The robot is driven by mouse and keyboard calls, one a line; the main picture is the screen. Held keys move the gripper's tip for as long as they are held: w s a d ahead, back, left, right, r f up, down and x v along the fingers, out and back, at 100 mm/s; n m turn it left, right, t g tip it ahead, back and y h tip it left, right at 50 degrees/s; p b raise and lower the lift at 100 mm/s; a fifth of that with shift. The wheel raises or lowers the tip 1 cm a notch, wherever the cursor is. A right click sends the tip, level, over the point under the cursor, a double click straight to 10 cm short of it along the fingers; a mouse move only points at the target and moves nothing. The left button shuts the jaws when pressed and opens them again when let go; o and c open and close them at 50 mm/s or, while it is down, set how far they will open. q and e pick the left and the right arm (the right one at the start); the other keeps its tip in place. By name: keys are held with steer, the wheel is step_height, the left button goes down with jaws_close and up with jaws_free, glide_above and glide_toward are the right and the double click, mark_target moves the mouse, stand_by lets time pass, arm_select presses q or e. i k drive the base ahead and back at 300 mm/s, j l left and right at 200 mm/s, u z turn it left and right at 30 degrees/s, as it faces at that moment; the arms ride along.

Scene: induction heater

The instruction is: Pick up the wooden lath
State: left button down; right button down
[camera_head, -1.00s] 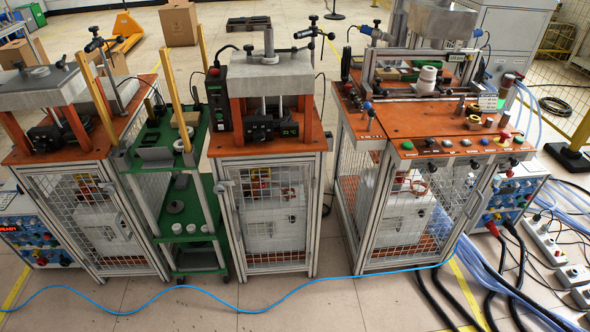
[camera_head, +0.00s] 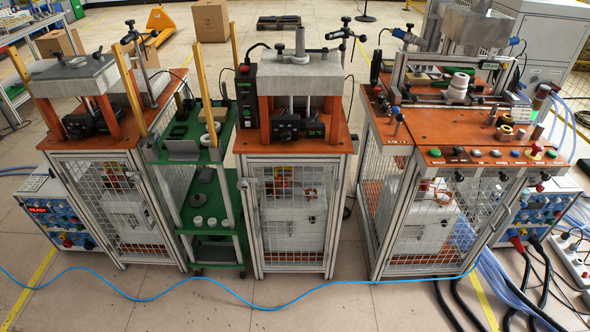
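Several upright tan wooden laths stand around the green trolley between the left and middle machines. One lath (camera_head: 207,92) rises at the trolley's front right side, and another lath (camera_head: 130,92) rises at its front left, beside the left machine. A third lath (camera_head: 234,48) stands farther back, partly beside the middle machine. A further tan upright piece (camera_head: 19,64) shows at the far left behind the left machine. I cannot tell which one the task means. Neither of my grippers is in view.
The green trolley (camera_head: 180,207) stands in a narrow gap between the left machine (camera_head: 92,222) and the middle machine (camera_head: 296,147). The right machine (camera_head: 455,125) stands apart. A blue cable (camera_head: 150,297) crosses the open floor in front.

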mark_target(197, 50)
steer(key=i+l+u, duration=0.35)
steer(key=i, duration=0.3)
steer(key=i+l+u, duration=0.3)
steer(key=i+l, duration=0.2)
steer(key=i, duration=0.1)
